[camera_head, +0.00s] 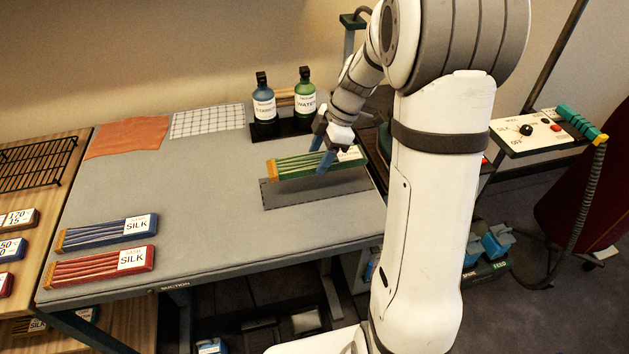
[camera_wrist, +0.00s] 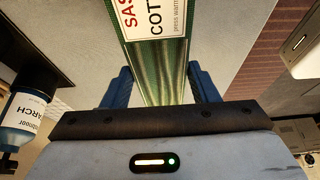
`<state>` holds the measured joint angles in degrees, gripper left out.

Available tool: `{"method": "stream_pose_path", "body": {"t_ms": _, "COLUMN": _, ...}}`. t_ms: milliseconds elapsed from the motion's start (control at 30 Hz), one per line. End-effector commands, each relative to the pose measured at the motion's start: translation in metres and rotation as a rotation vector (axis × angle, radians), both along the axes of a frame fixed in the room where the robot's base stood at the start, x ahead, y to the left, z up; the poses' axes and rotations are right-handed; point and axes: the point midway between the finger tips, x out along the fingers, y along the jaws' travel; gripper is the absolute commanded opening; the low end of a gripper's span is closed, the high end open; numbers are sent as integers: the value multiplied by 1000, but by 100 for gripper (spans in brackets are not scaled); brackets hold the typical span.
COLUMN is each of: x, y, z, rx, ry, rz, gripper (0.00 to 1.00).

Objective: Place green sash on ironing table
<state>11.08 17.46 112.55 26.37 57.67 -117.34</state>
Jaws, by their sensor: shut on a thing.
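The green sash (camera_head: 305,165) is a flat folded bundle with a yellow end and a white label. My gripper (camera_head: 325,158) is shut on it, over the right part of the grey ironing table (camera_head: 210,185). The sash appears just above a dark grey rectangle (camera_head: 290,194) on the table; a gap shows beneath it. In the wrist view the green sash (camera_wrist: 160,75) runs between my blue fingertips, its label reading "SAS… COTT…". Part of the sash is hidden behind my fingers.
A blue sash (camera_head: 105,233) and a red sash (camera_head: 100,267) lie at the table's front left. A blue bottle (camera_head: 264,104) and a green bottle (camera_head: 305,96) stand at the back. An orange cloth (camera_head: 128,137) and a checked cloth (camera_head: 208,121) lie at the back left. The table's middle is clear.

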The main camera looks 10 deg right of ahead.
Motion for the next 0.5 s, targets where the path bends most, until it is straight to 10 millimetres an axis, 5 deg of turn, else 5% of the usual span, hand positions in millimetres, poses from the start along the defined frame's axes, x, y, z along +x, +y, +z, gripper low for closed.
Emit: {"method": "stream_pose_path", "body": {"t_ms": 500, "x": 0, "y": 0, "z": -66, "rx": 1, "ry": 4, "rz": -5, "gripper": 30}}
